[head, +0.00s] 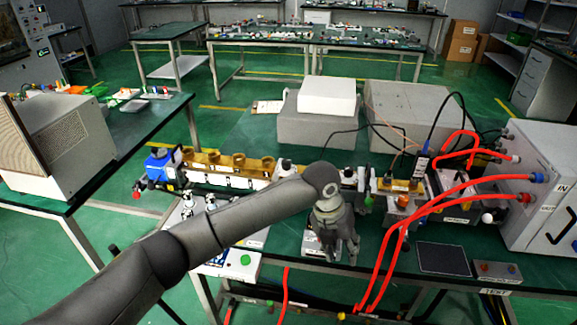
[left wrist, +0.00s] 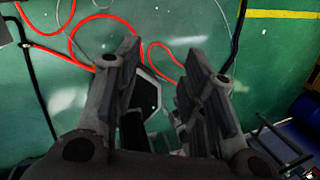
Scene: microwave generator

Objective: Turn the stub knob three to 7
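The waveguide assembly lies along the table, with a brass section (head: 228,169) carrying several short brass cylinders on top. I cannot tell which part is stub knob three, and no number or scale mark is readable. My left gripper (head: 335,245) points down over the front part of the table, to the right of the brass section and in front of the line. My forearm hides part of the line. In the left wrist view the two fingers (left wrist: 168,72) stand apart, with no object clearly held. My right gripper is in neither view.
A small box with a green button (head: 245,260) sits at the table's front. Red hoses (head: 400,230) run on the right to a white cabinet (head: 545,195). Grey boxes (head: 318,125) stand behind the line. A dark pad (head: 443,258) lies at the front right.

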